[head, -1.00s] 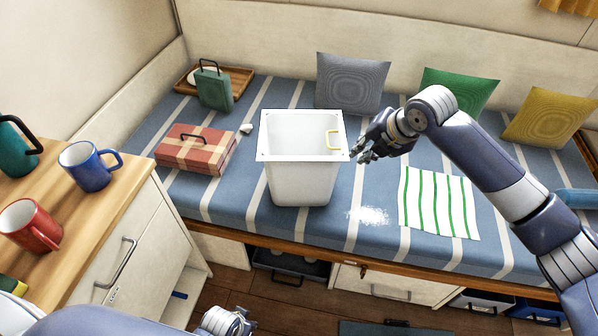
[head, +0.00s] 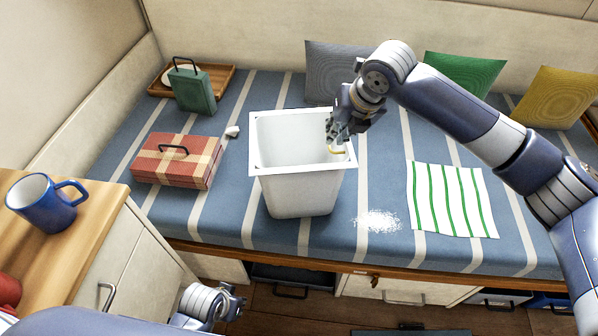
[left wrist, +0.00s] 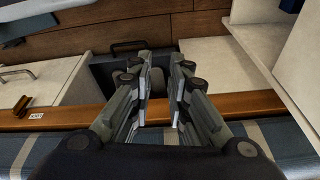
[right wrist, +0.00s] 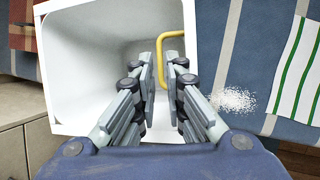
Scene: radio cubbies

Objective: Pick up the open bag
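No thing plainly shows as an open bag. A white open-topped bin (head: 300,195) stands upright on the striped bench, with a yellow handle (head: 338,150) at its right side. That handle also shows in the right wrist view (right wrist: 172,36). My right gripper (head: 334,134) is over the bin's right rim, close to the handle. Its fingers (right wrist: 161,80) are apart, with part of the handle showing between them; I cannot tell whether they touch it. My left gripper (head: 238,303) is low in front of the bench, its fingers (left wrist: 161,90) apart and empty.
White grains (head: 378,221) lie right of the bin, beside a green-striped cloth (head: 450,200). A red checked case (head: 178,160) and a green bag-like case (head: 193,90) stand left. A blue mug (head: 42,203) is on the wooden counter (head: 85,225). Cushions line the back.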

